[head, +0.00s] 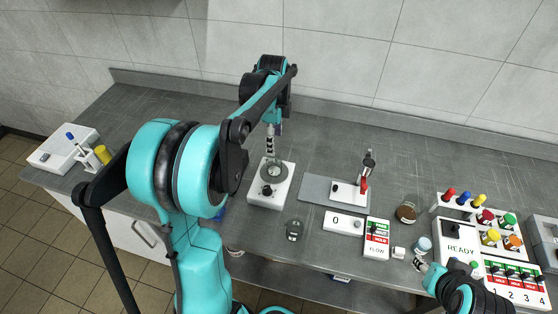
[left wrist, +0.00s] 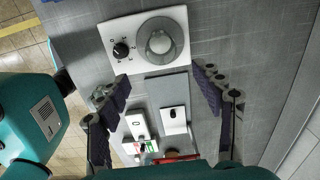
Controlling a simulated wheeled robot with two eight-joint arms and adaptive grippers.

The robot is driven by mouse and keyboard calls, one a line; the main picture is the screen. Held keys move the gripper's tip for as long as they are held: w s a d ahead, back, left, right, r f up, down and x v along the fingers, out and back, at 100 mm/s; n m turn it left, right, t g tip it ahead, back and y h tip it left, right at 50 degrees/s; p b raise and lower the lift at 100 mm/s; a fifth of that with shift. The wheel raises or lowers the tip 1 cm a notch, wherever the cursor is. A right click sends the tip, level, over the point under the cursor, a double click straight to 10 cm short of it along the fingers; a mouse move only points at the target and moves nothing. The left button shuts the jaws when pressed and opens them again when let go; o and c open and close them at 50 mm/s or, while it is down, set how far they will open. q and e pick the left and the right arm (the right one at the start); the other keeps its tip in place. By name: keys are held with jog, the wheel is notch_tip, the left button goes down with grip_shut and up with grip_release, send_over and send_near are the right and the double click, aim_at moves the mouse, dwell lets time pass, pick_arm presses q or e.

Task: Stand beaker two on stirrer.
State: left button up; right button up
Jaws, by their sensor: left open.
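The stirrer (head: 265,194) is a white box with a black knob and a round grey plate, near the middle of the counter. A clear round vessel (head: 274,170), seemingly a glass beaker, appears to stand upright on the plate; I cannot read a number on it. The stirrer (left wrist: 113,30) and the round vessel (left wrist: 160,43) also show at the top of the left wrist view. My left gripper (head: 271,140) is above and behind the stirrer. In the left wrist view its fingers (left wrist: 165,92) are spread apart and empty. My right gripper (head: 421,264) shows partly at the lower right; its jaws are unclear.
A grey mat (head: 315,188) bears a small white stand. The flow panel (head: 376,240), ready box (head: 458,240) and coloured-cap vials crowd the right.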

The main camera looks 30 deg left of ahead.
pick_arm(q)
jog(key=s+d+n+t, duration=0.7)
jog(key=s+d+n, duration=0.7)
jog(key=s, duration=0.4)
jog(key=shift+s+d+r+n, duration=0.3)
jog(key=shift+d+r+n, duration=0.1)
jog(key=shift+d+r, duration=0.1)
notch_tip(320, 180, down, 5)
jog(key=b, duration=0.4)
jog(key=shift+r+b, duration=0.1)
jog(key=shift+b, duration=0.3)
